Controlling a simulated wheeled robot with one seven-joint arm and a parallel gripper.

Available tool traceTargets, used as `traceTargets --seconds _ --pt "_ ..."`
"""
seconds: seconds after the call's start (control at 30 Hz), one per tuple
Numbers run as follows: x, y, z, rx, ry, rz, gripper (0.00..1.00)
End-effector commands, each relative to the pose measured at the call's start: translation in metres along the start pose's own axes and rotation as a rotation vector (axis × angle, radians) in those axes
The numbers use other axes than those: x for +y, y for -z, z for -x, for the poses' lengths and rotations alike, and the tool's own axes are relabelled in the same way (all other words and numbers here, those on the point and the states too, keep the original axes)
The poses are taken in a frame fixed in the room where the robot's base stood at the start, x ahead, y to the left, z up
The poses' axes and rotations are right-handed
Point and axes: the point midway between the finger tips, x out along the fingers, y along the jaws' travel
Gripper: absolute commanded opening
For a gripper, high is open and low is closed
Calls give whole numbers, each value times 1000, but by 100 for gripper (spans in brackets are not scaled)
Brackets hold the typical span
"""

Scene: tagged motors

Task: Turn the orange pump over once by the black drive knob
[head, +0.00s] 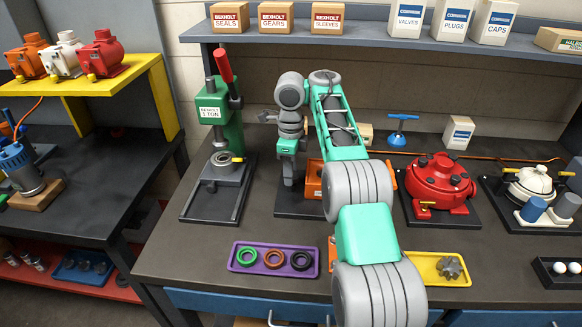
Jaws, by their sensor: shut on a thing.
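The orange pump (313,181) stands on a black base plate (292,207) in the middle of the bench, largely hidden behind my arm. My gripper (288,181) points down at the pump's left side, over the plate. It is shut, and its place fits the black drive knob, but the knob itself is hidden or too small to make out. I cannot see how far the knob is turned.
A green press (222,120) with a red lever stands left of my gripper. A red pump (440,180) and a white pump (532,184) stand to the right. A purple tray (240,267) with rings and a yellow tray (425,270) lie in front. A box shelf (380,36) runs behind.

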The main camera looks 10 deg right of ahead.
Motion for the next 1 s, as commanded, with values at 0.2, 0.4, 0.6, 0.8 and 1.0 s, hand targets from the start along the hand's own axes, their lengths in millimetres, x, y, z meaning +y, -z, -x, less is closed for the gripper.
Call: traceTargets --seconds 0.2,0.4,0.6,0.8,1.0 --pt "0 1 1 3 1 60 0" --pt "0 1 0 3 2 75 0" --pt "0 1 0 3 1 75 0" --pt "0 0 0 3 1 75 49" --pt "0 0 0 2 1 76 62"
